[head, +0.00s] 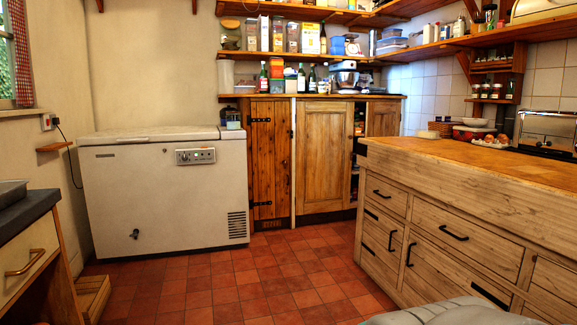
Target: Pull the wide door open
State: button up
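The wide door (325,157) is a pale wooden panelled door in the cupboard row under the back worktop. It looks shut or nearly so. I cannot make out a handle on it. To its left is a darker, narrower plank door (270,158) with black strap hinges. To its right is a narrow dark gap with items inside, then another wooden door (383,119) partly hidden by the counter. My gripper is not in view.
A white chest freezer (165,190) stands left of the cupboards. A wooden counter (470,172) with drawers fills the right. A dark-topped unit (25,220) is at the left edge. The red tiled floor (285,270) between is clear.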

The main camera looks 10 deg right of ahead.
aim_at(325, 130)
jog(key=i+z, duration=0.2)
jog(key=i, duration=4.4)
jog(key=l, duration=0.1)
